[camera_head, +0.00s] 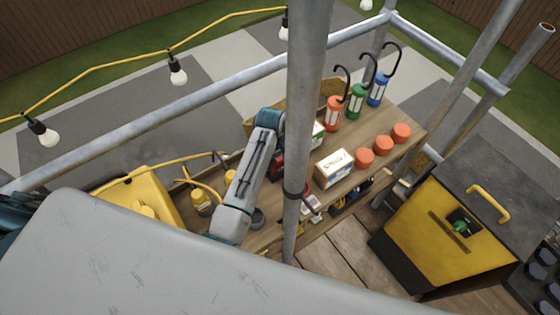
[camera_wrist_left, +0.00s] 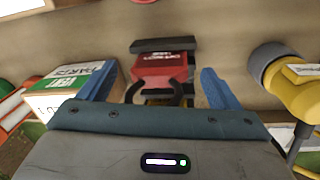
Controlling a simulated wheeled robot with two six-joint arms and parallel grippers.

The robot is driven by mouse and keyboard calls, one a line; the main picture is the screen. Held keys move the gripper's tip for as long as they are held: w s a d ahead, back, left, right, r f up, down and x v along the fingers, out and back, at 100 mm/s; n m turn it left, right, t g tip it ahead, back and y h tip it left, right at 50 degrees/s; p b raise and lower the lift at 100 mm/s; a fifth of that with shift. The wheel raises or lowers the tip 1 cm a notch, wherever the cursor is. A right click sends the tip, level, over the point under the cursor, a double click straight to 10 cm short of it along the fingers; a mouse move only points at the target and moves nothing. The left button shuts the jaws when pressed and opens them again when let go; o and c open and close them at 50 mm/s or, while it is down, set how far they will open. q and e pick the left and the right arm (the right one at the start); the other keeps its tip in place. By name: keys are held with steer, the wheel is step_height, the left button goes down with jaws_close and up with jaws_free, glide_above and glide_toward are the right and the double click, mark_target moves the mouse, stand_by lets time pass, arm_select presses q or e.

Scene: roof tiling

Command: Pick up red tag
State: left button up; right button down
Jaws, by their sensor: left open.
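The red tag (camera_wrist_left: 160,68), with pale lettering and a dark shackle-like loop, lies on the wooden shelf ahead in the left wrist view. My left gripper (camera_wrist_left: 157,82) is open, its blue fingers on either side of the tag's lower part in the picture. I see no finger contact with the tag. In the head view, a small red patch (camera_head: 277,165) shows beside my left arm, probably the tag; the left jaws are mostly hidden there. My right gripper is not in view.
A box (camera_wrist_left: 75,85) is close by the left finger, and a yellow bottle (camera_wrist_left: 300,95) lies to the right. Lanterns, orange cylinders (camera_head: 383,144) and a white-gold box (camera_head: 333,168) stand on the shelf. A metal pole (camera_head: 306,90) crosses in front.

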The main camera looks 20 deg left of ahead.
arm_select(q)
steer(key=shift+f, duration=0.55)
steer(key=c, duration=1)
steer(key=shift+c, duration=0.2)
step_height(320, 180, up, 9)
steer(key=b, duration=0.3)
steer(key=shift+d, duration=0.1)
steer(key=shift+r, duration=0.55)
